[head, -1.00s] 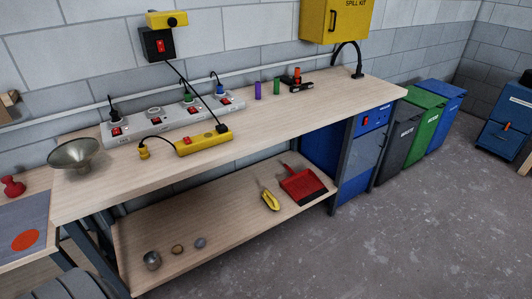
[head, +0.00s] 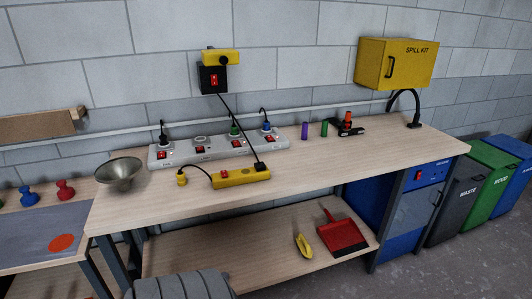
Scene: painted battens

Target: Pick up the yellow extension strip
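The yellow extension strip (head: 241,177) lies on the wooden workbench (head: 310,178), in front of a long grey power strip. It has a red switch near its left end and a black plug in its right end. A black cord runs from that plug up to the black switched socket box (head: 214,79) on the wall. A second short cord joins the strip's left end to a yellow plug (head: 181,179) lying on the bench. Neither of my grippers shows in the head view.
The grey power strip (head: 215,146) holds several plugs. A metal bowl (head: 120,174) stands at the bench's left end. Purple (head: 304,131) and green (head: 324,129) cylinders stand at the back. A red dustpan (head: 342,235) lies on the lower shelf. The bench's front right is clear.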

